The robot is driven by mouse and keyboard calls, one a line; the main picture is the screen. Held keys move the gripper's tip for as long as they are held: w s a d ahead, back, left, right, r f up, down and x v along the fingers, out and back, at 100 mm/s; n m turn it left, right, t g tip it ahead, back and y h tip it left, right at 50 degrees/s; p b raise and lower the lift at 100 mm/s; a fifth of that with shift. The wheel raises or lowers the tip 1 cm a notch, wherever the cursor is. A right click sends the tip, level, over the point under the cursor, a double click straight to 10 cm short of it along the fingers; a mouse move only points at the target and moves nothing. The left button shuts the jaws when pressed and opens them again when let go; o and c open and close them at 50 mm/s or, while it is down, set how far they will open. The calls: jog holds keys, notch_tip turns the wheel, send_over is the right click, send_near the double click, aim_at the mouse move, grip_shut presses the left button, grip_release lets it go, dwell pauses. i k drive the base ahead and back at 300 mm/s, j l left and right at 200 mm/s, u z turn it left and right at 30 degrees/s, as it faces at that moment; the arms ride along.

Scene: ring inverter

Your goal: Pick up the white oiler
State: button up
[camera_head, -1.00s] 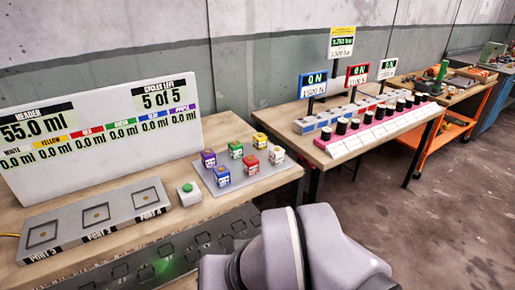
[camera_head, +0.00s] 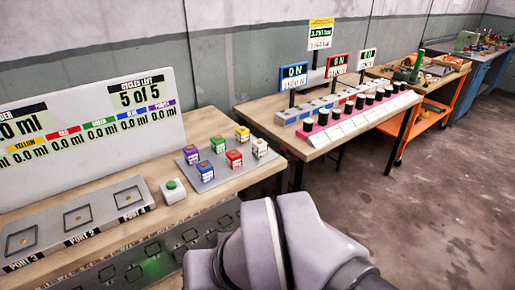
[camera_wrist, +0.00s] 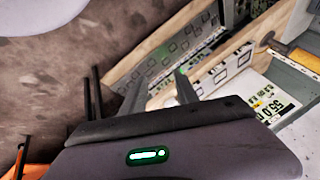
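The white oiler (camera_head: 260,148) is a small white cube-shaped bottle with a yellowish top. The oiler is not seen in the wrist view. In the head view my arm covers the bottom middle and the gripper itself is out of frame.
Purple (camera_head: 190,155), green (camera_head: 218,143), yellow (camera_head: 242,134), blue (camera_head: 205,170) and red (camera_head: 234,159) oilers share the plate. A green button box (camera_head: 172,190) and a port panel (camera_head: 80,216) lie left. A display board (camera_head: 90,110) stands behind. Floor at right is clear.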

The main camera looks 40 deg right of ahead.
aim_at(259, 147)
jog(key=i+l, duration=0.3)
jog(key=i, duration=0.15)
jog(key=i+l+z, duration=0.1)
jog(key=i+l, duration=0.2)
jog(key=i, duration=0.2)
jog(key=i+l, duration=0.25)
jog(key=i, duration=0.2)
jog(key=l+z, duration=0.05)
